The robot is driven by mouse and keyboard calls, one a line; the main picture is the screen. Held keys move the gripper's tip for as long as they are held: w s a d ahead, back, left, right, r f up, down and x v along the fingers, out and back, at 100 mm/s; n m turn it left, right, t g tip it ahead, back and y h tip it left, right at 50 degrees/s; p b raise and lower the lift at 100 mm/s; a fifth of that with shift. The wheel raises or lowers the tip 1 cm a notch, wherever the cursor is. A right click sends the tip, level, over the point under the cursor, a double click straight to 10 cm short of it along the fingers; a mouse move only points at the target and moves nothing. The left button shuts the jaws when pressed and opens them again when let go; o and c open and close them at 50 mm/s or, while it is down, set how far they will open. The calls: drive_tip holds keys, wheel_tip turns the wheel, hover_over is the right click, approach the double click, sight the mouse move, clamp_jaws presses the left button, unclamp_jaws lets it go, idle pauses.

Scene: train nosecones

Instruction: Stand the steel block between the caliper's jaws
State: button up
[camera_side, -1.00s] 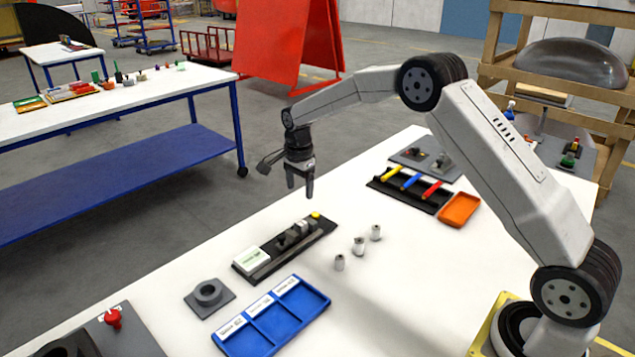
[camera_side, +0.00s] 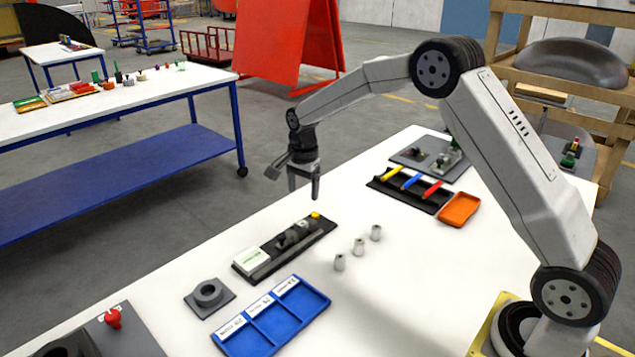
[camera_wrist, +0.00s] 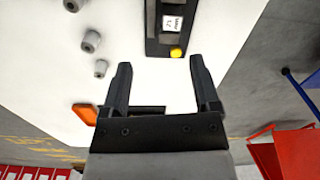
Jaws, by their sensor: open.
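The caliper is a long black unit (camera_side: 262,270) with a white-and-green display box (camera_side: 252,261) at its left end. Dark grey jaw parts (camera_side: 293,237) sit along its middle and a yellow knob (camera_side: 315,215) is at its right end. The knob also shows in the wrist view (camera_wrist: 176,52). No separate steel block stands out clearly; I cannot tell whether one lies among the grey parts on the caliper. My gripper (camera_side: 303,195) points down above the caliper's right end, open and empty. In the wrist view my gripper (camera_wrist: 160,62) has its fingers apart with the knob beyond them.
Three small grey cylindrical pieces (camera_side: 359,247) stand right of the caliper. A blue divided tray (camera_side: 327,301) and a grey ring fixture (camera_side: 209,294) are in front. A black rack (camera_side: 374,182) with coloured handles and an orange tray (camera_side: 459,209) lie behind right.

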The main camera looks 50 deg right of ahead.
drive_tip(key=s+a+n+t, duration=0.1)
drive_tip(key=s+a+n, duration=0.2)
drive_tip(key=s+n, duration=0.5)
drive_tip(key=s+a+n+t, duration=0.1)
drive_tip(key=s+n, duration=0.6)
drive_tip(key=s, duration=1.1)
drive_tip(key=shift+a+n, duration=0.4)
drive_tip(key=shift+a, duration=0.5)
